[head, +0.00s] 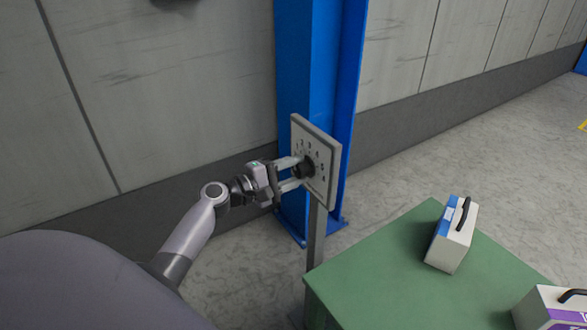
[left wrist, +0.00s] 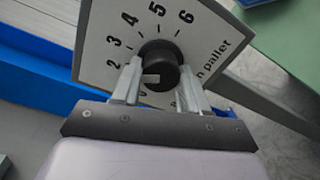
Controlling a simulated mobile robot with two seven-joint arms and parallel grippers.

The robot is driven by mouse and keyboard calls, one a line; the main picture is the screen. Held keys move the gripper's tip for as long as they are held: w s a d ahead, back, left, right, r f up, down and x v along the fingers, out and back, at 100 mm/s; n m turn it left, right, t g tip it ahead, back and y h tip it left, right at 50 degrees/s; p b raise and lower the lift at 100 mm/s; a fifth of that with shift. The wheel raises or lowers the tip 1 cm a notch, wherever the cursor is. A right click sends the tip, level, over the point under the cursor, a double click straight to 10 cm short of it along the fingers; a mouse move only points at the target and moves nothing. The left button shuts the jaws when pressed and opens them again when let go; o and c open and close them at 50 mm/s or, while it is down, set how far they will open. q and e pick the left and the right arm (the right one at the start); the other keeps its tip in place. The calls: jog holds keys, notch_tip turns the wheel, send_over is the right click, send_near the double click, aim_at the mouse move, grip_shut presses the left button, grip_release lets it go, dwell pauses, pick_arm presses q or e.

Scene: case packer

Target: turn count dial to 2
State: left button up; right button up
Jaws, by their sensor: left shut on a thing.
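The count dial is a black round knob (head: 307,168) on a grey-white plate (head: 325,150) mounted on a post. In the left wrist view the knob (left wrist: 160,62) sits amid printed numbers; 2, 3, 4, 5 and 6 are readable around its left and top. Lower numbers are partly hidden by the fingers. A pale mark shows on the knob's lower left; I cannot tell for certain which number it points to. My left gripper (head: 294,173) is shut on the knob, one finger on each side. My right gripper is not in view.
A blue column (head: 317,70) stands close behind the plate, against a grey wall. A green table (head: 390,285) is at lower right, bearing a white and blue box (head: 448,246) and a white and purple box (head: 545,305) with black handles. The floor behind the table is clear.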

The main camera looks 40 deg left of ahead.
pick_arm(q)
jog(key=shift+n, duration=0.4)
jog(key=o, duration=1.1)
jog(key=shift+c, duration=0.2)
jog(key=shift+s, duration=0.1)
jog(key=b+v, duration=0.1)
jog(key=v, duration=0.6)
jog(key=shift+f, duration=0.1)
